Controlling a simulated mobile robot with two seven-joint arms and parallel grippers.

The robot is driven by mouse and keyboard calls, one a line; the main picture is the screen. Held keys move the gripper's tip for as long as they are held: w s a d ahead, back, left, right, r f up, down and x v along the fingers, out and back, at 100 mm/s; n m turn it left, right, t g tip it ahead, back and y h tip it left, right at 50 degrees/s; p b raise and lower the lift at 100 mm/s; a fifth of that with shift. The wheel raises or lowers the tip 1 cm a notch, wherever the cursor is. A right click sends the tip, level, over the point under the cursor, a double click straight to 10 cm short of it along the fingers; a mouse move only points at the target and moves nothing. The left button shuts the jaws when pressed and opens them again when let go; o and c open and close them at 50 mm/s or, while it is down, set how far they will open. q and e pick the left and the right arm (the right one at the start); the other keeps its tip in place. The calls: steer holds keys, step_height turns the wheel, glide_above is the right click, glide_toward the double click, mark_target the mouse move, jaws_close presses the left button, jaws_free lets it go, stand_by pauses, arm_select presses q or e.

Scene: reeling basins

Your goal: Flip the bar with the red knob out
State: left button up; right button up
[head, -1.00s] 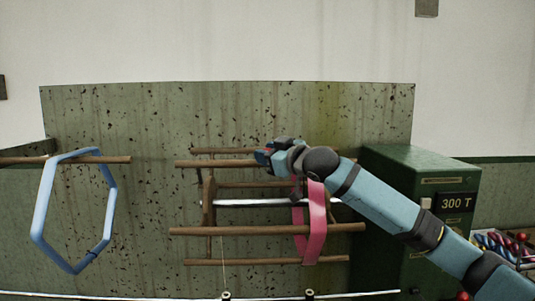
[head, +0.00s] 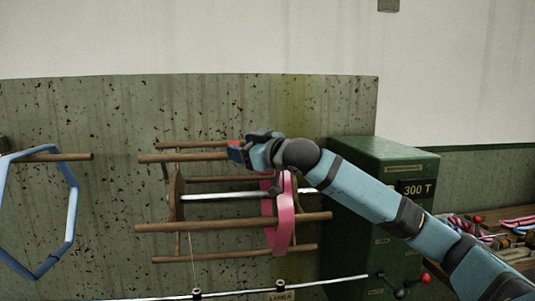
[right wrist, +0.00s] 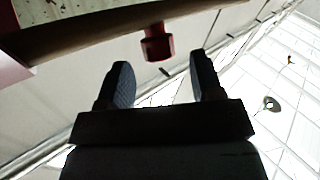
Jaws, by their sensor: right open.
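A wooden reel with several long bars (head: 234,223) stands in front of the speckled green panel in the head view. The upper bar (head: 185,157) runs toward my right gripper (head: 236,150), which partly hides it. The red knob (head: 234,143) shows at the gripper's tip in the head view. In the right wrist view the red knob (right wrist: 157,42) sticks out from the side of a brown bar (right wrist: 100,31). My right gripper (right wrist: 160,77) is open and empty there, its two fingers just short of the knob, with the knob lined up between them. My left gripper is out of view.
A pink band (head: 283,215) loops around the reel's right end, near my right forearm. A blue hexagonal band (head: 72,215) hangs on a separate bar at left. A green box (head: 385,160) marked 300 T stands at right, with a tool tray (head: 515,252) beyond it.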

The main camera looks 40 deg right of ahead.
arm_select(q)
steer(key=b, duration=0.1)
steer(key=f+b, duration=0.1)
steer(key=b, duration=0.1)
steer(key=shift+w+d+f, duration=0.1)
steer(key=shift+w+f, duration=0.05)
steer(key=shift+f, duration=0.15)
arm_select(e)
steer(key=s+d, duration=0.1)
steer(key=s, duration=0.9)
steer(key=shift+d, duration=0.35)
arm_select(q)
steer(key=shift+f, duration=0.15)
